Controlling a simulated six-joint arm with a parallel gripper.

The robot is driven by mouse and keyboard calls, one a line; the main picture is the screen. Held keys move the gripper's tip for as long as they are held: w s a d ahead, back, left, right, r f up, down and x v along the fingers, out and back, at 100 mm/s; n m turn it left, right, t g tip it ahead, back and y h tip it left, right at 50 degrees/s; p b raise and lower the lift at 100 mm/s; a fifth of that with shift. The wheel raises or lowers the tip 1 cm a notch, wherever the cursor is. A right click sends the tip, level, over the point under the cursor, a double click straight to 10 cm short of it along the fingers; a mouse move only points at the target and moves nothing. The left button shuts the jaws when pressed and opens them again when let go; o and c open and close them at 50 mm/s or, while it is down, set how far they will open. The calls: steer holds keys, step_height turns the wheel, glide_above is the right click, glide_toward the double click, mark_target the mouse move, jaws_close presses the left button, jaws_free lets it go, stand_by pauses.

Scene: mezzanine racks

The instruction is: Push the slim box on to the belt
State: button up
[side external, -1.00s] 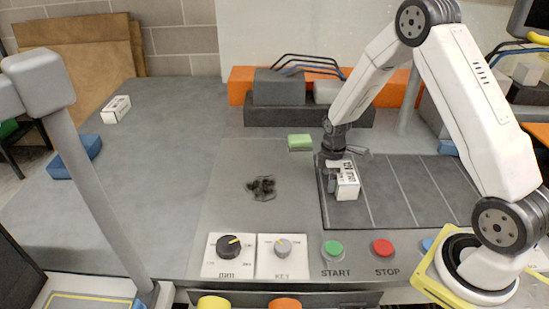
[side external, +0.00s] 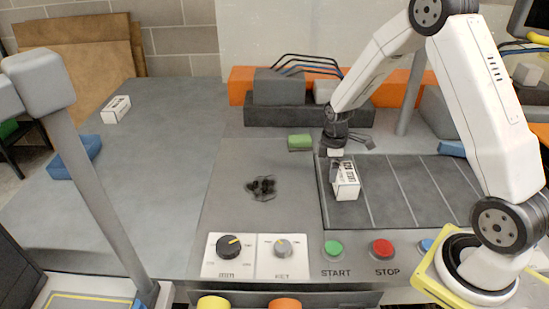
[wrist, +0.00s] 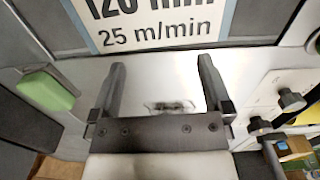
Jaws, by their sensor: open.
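The slim box (side external: 347,183) is white with black print. It sits at the left edge of the dark belt (side external: 420,188), which has pale cross lines. My gripper (side external: 337,170) is open, at the box's left, far side; the side view does not settle whether it touches. In the wrist view both fingers (wrist: 160,75) are spread with nothing between them. A white printed face (wrist: 155,25) lies beyond the fingertips; I cannot tell surely whether it belongs to the box.
A green block (side external: 300,142) lies behind and left of the belt. A dark debris patch (side external: 262,187) marks the table. Dial panels (side external: 255,256) and the start button (side external: 333,248) line the front. A grey block (side external: 278,87) and orange beam stand behind. The belt's right side is clear.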

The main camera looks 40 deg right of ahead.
steer(key=shift+r, duration=2.6)
steer(key=s+a+r+m+t, duration=0.2)
steer(key=s+a+r+m, duration=0.2)
steer(key=s+a+m, duration=0.5)
steer(key=s+a, duration=0.3)
steer(key=a, duration=0.1)
steer(key=shift+s+a+r+t, duration=0.15)
steer(key=shift+s+t, duration=0.05)
steer(key=shift+t, duration=0.1)
